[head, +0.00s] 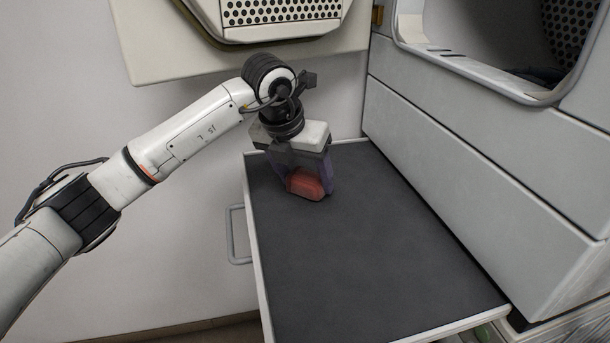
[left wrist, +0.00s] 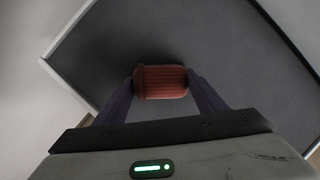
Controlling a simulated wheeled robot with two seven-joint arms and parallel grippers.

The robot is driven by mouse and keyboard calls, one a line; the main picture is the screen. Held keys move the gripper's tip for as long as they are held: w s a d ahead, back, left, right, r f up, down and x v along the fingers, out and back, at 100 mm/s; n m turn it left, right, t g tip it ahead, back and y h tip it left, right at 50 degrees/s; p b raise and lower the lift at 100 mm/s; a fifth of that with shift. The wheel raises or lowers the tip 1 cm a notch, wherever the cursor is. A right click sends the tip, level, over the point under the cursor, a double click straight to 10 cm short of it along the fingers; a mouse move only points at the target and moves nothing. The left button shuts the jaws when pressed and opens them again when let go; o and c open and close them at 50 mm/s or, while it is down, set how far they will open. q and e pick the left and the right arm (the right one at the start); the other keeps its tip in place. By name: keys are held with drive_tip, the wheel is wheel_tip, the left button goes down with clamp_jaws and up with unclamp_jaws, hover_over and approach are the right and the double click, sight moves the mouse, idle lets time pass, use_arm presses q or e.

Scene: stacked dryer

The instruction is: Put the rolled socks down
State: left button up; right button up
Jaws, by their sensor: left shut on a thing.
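The rolled socks (head: 307,186) are a small red, ribbed bundle at the far end of a dark grey shelf top (head: 365,255). My left gripper (head: 308,180) points down over that end and is shut on the socks. In the left wrist view the socks (left wrist: 161,82) lie between the two purple fingers, one at each end of the bundle. The socks are at or very close to the shelf surface; I cannot tell whether they touch it. My right gripper is not in view.
The shelf has a pale raised rim (head: 257,250) and a grey handle (head: 236,235) on its left side. A dryer with an open round-cornered door (head: 470,62) stands to the right. Another perforated door (head: 280,12) hangs at the top. The shelf's near part is clear.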

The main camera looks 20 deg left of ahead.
use_arm(q)
drive_tip(key=shift+r, duration=0.1)
drive_tip(key=o, duration=1)
drive_tip(key=shift+o, duration=0.2)
drive_tip(key=shift+s+r, duration=0.1)
drive_tip(key=shift+r, duration=0.25)
drive_tip(key=v, duration=1.1)
drive_tip(key=shift+s+r, duration=0.1)
